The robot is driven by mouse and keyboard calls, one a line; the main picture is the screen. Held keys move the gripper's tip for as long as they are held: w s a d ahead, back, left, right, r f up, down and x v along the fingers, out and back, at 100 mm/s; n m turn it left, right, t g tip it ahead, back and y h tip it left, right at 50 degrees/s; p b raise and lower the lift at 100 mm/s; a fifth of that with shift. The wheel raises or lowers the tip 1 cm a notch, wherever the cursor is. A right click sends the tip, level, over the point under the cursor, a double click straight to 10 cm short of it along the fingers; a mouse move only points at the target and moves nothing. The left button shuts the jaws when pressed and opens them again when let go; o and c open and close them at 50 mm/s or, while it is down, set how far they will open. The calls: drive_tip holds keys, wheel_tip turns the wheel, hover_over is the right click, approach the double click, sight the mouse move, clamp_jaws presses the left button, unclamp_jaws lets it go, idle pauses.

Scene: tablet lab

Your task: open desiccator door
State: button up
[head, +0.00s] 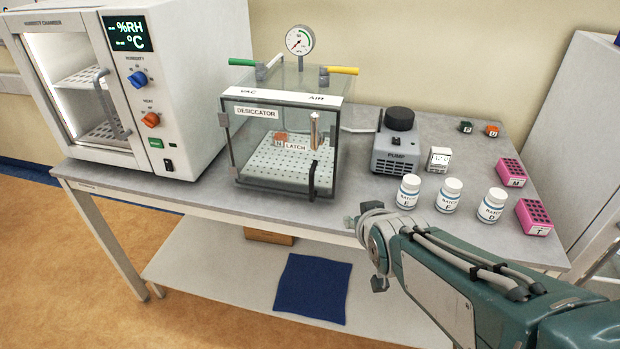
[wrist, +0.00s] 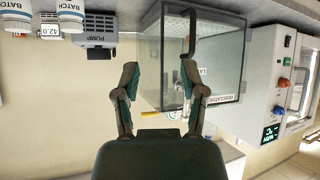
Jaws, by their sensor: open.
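The desiccator (head: 291,97) is a clear box on the bench with a dark-framed front door (head: 235,165), which looks closed. A "LATCH" label (head: 295,147) shows beside a dark upright handle (head: 312,178) near the door's right side. In the upside-down wrist view, the desiccator (wrist: 222,75) lies beyond the right finger, and the black handle (wrist: 189,38) shows close to that fingertip in the picture. My gripper (wrist: 161,72) is open and empty between its fingers. In the head view my wrist is in front of the bench edge, apart from the door.
A humidity chamber (head: 190,70) stands left of the desiccator. A pump (head: 396,155), small display (head: 439,159), white bottles (head: 448,195) and pink racks (head: 533,217) occupy the right side of the bench. Bare bench top lies in front of the desiccator.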

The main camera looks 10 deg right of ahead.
sight(312, 181)
drive_tip(key=w+a+f+t+y, duration=0.1)
drive_tip(key=w+a+t, duration=0.1)
drive_tip(key=w, duration=0.4)
drive_tip(key=w+a+f+n+t+y, duration=0.1)
drive_tip(key=w+a+f+t, duration=0.1)
drive_tip(key=w, duration=0.5)
drive_tip(key=w+a+f+t+y, duration=0.2)
drive_tip(key=w+a+t, duration=0.1)
drive_tip(key=w, duration=0.3)
drive_tip(key=shift+w+a+f+n, duration=0.15)
drive_tip(key=shift+f+n, duration=0.05)
drive_tip(key=shift+n, duration=0.2)
drive_tip(key=shift+c, duration=0.3)
clamp_jaws()
